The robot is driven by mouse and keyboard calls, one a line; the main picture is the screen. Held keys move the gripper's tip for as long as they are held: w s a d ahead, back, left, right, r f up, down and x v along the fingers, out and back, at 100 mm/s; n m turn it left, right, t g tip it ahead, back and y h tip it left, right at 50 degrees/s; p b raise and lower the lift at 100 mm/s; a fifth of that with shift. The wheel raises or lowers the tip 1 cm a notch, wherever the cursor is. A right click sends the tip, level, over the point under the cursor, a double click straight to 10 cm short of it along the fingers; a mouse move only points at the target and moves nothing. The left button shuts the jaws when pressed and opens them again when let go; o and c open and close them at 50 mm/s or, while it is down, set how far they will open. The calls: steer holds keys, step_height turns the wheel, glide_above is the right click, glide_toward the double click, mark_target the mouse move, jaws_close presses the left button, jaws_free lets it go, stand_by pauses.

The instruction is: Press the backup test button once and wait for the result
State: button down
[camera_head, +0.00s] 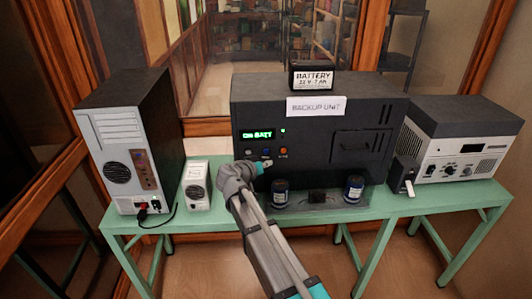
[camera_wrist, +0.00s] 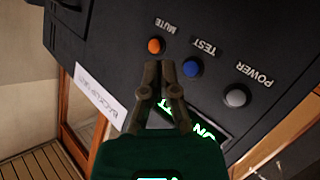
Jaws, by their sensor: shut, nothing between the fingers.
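The backup unit (camera_head: 310,112) is a large dark box on the green table, with a paper label reading "BACKUP UNIT". Its display (camera_head: 257,134) glows green and appears to read "ON BATT". In the wrist view, the blue button (camera_wrist: 193,68) labelled TEST sits between the orange MUTE button (camera_wrist: 154,45) and the grey POWER button (camera_wrist: 236,95). My gripper (camera_wrist: 159,67) is shut and empty, its tips just left of the blue button in this view. I cannot tell whether the tips touch the panel. In the head view my gripper (camera_head: 264,165) is just below the button row.
A computer tower (camera_head: 128,140) and a small white box (camera_head: 197,186) stand left on the table (camera_head: 455,200). Two dark cylinders (camera_head: 280,194) (camera_head: 354,189) stand before the unit. A battery box (camera_head: 311,78) sits on top. A grey-white device (camera_head: 460,140) is at right.

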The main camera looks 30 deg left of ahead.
mark_target(272, 152)
steer(key=shift+w+a, duration=0.55)
steer(key=shift+w, duration=0.4)
steer(key=shift+w+a, duration=0.55)
steer(key=shift+w, duration=0.35)
steer(key=shift+w, duration=0.15)
steer(key=shift+w+a, duration=0.2)
steer(key=shift+w+a, duration=0.2)
steer(key=shift+w, duration=0.15)
stand_by(1.3)
steer(key=shift+s+d, duration=0.45)
steer(key=shift+s, duration=0.3)
steer(key=shift+s, duration=0.1)
stand_by(0.5)
steer(key=s, duration=0.1)
steer(key=s+d, duration=0.2)
steer(key=s, duration=0.1)
steer(key=shift+d, duration=0.25)
